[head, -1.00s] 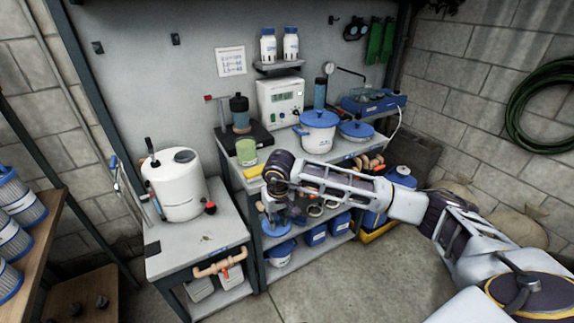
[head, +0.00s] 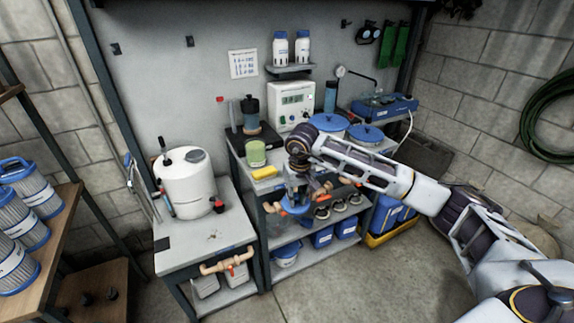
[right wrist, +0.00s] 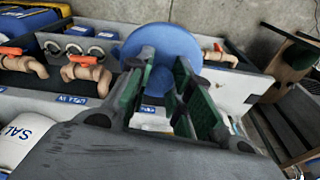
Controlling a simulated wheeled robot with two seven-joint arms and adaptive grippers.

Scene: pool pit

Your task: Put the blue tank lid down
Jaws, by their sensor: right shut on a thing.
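My right gripper (head: 297,190) is shut on the blue tank lid (head: 295,208), a round blue disc. In the head view the lid shows below the gripper, in front of the shelf unit, and the gripper partly covers it. In the right wrist view the lid (right wrist: 160,52) lies at the far end of the fingers (right wrist: 168,85), with its broad blue face showing. Whether the lid touches anything is hard to tell. My left gripper is not in view.
A white tank (head: 187,188) stands on the low grey table (head: 190,245) at left, with bare tabletop in front. The bench behind my arm holds a green cup (head: 256,153), a yellow sponge (head: 264,172) and blue-lidded pots (head: 366,134). Blue tubs (head: 322,237) stand on the lower shelf.

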